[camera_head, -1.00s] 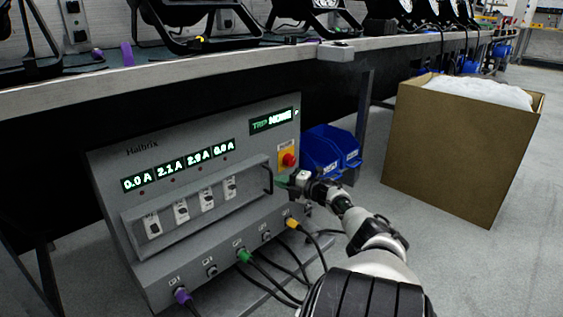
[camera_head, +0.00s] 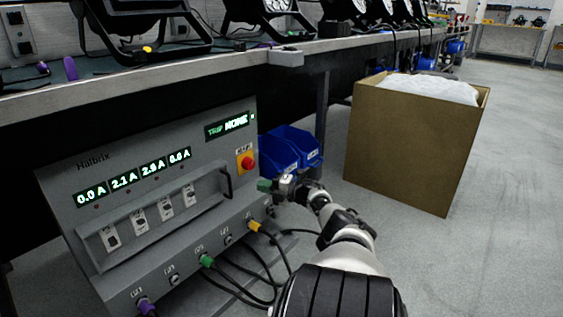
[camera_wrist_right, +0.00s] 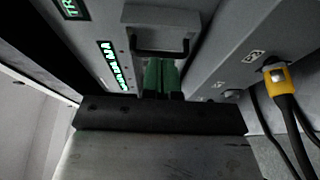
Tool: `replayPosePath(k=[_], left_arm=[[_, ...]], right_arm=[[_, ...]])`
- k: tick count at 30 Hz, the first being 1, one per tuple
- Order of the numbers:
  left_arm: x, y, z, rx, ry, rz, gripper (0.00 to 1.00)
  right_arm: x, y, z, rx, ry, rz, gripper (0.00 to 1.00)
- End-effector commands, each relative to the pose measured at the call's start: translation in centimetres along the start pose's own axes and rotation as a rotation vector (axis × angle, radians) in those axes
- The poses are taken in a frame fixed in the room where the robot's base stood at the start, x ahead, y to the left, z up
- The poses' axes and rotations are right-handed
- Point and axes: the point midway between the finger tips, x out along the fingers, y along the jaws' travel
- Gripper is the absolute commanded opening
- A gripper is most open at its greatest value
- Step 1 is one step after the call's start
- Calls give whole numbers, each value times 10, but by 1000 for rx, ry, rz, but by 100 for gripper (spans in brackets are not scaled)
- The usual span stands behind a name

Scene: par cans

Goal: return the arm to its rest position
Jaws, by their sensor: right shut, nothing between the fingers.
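My right gripper (camera_head: 265,185) reaches in from the lower right in the head view. Its green fingertips are shut with nothing between them. They stay apart from the panel, to the right of the handle (camera_head: 227,184) on the grey Halbrix power unit (camera_head: 150,195). In the right wrist view the green fingers (camera_wrist_right: 160,76) are together below the handle bar (camera_wrist_right: 160,48) in the picture. My left gripper is not in view.
The workbench (camera_head: 150,75) with black lamps runs above the unit. Blue bins (camera_head: 290,148) sit behind my gripper. A brown box (camera_head: 405,145) stands to the right. Plugged cables (camera_head: 250,265) hang from the unit's lower front. Open floor (camera_head: 500,250) lies at the right.

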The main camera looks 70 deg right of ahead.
Motion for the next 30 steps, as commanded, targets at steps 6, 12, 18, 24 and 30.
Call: replayPosePath(k=[6,12,18,24,30], left_arm=[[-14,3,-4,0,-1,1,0],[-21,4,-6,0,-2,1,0],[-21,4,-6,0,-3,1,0],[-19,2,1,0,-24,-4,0],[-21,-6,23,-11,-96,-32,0]], right_arm=[[-27,-3,21,-1,-3,0,0],[-40,-2,30,0,-1,-1,0],[-43,0,31,0,1,0,0],[-43,11,31,0,1,0,0],[-43,48,31,0,1,-1,0]])
